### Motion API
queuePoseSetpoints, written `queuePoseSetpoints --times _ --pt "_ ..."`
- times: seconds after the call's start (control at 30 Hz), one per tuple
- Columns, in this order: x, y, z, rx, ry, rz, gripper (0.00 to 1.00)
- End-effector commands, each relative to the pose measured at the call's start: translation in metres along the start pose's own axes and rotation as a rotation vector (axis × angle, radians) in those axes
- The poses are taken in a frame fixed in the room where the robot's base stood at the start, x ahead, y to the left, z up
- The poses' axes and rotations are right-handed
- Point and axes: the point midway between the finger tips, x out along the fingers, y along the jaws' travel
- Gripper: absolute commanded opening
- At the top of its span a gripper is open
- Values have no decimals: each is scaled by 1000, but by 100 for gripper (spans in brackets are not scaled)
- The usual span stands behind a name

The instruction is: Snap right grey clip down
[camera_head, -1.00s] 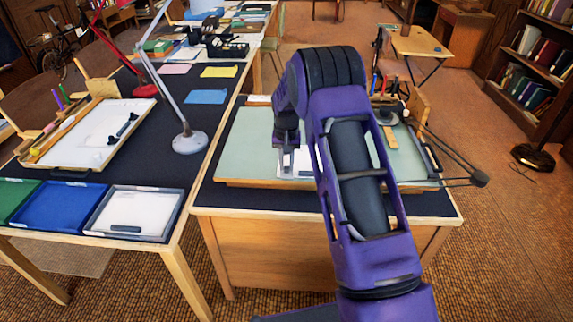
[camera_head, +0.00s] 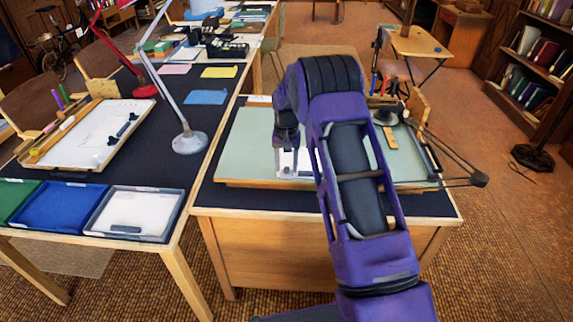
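A pale green drafting board (camera_head: 245,150) with a wooden edge lies on the dark-topped desk in front of me. My gripper (camera_head: 286,172) points down over the board's front part, left of my purple arm. A piece of white paper shows just around and below its fingertips. The fingers are small and I cannot tell whether they are open or shut. I cannot make out the right grey clip; my arm hides the middle of the board, and a clip may be behind it or under the gripper.
A lamp-like stand (camera_head: 388,117) and a ruler are at the board's right side, with a thin dark rod arm (camera_head: 478,180) reaching past the desk edge. On the left table are a lamp base (camera_head: 189,143), trays (camera_head: 135,213) and a white board (camera_head: 85,137).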

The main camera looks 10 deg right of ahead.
Motion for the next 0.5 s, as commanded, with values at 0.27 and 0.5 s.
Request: queuePoseSetpoints --times 0.27,0.5 --pt "-9 0 -1 0 4 0 52" --pt "-56 0 -2 0 7 -1 52"
